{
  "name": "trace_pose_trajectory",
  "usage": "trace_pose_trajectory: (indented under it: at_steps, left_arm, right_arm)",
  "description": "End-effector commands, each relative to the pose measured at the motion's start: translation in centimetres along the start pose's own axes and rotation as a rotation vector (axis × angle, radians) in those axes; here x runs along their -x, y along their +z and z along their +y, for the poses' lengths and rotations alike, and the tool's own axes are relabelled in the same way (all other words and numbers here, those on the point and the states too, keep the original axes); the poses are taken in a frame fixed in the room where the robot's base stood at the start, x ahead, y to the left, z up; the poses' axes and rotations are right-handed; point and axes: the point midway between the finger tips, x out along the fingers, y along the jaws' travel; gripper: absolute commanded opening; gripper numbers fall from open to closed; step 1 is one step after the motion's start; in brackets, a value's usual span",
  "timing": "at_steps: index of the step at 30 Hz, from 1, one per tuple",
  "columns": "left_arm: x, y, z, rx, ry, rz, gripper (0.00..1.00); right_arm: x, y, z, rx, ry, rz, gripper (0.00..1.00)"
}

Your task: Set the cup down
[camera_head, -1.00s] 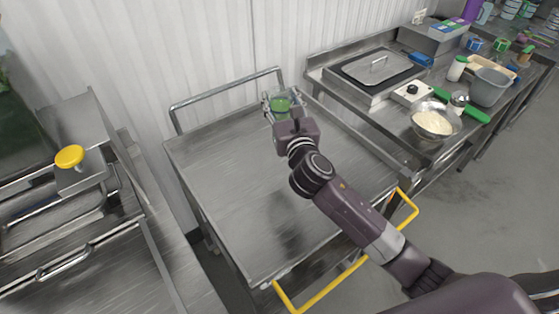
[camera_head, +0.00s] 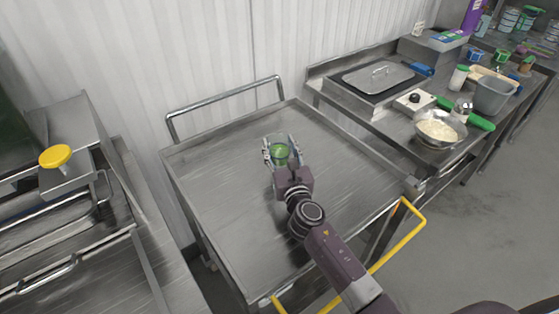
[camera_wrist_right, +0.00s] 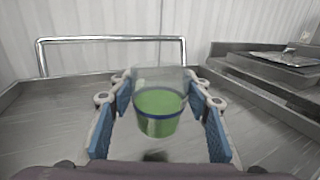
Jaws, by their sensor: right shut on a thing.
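The cup (camera_head: 280,154) is small and clear with green contents. It is between the fingers of my right gripper (camera_head: 279,150), over the middle of the steel cart top (camera_head: 225,190). In the right wrist view the cup (camera_wrist_right: 158,112) stands upright between the two blue-padded fingers of the right gripper (camera_wrist_right: 160,115), with a dark spot on the metal just below it. I cannot tell whether its base touches the cart top. My left gripper is not in view.
The cart top around the cup is bare. A rail (camera_head: 225,106) runs along its back and a yellow handle (camera_head: 400,240) at the front.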

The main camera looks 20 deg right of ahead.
Motion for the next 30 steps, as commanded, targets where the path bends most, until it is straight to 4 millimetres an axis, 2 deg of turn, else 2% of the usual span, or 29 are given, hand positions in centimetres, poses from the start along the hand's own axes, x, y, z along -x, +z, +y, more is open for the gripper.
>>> trace_pose_trajectory:
  at_steps: [3,8,22,23,27,30]
  left_arm:
    - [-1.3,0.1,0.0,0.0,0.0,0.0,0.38]
    - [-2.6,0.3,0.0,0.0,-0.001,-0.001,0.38]
    - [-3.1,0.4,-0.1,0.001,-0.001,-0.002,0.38]
    - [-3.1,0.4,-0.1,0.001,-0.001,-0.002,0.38]
    - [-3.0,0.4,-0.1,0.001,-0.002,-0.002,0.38]
    - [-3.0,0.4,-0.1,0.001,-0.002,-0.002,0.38]
  right_arm:
    - [0.1,-2.1,0.0,-0.001,-0.001,0.004,0.13]
    - [0.0,-3.9,0.0,0.0,-0.001,0.002,0.13]
    - [0.0,-4.5,0.0,0.001,0.0,0.0,0.13]
    - [0.0,-4.5,0.0,0.001,0.0,0.001,0.46]
    - [0.0,-4.4,0.0,0.0,-0.001,0.001,0.61]
    - [0.0,-4.4,0.0,0.0,-0.001,0.001,0.62]
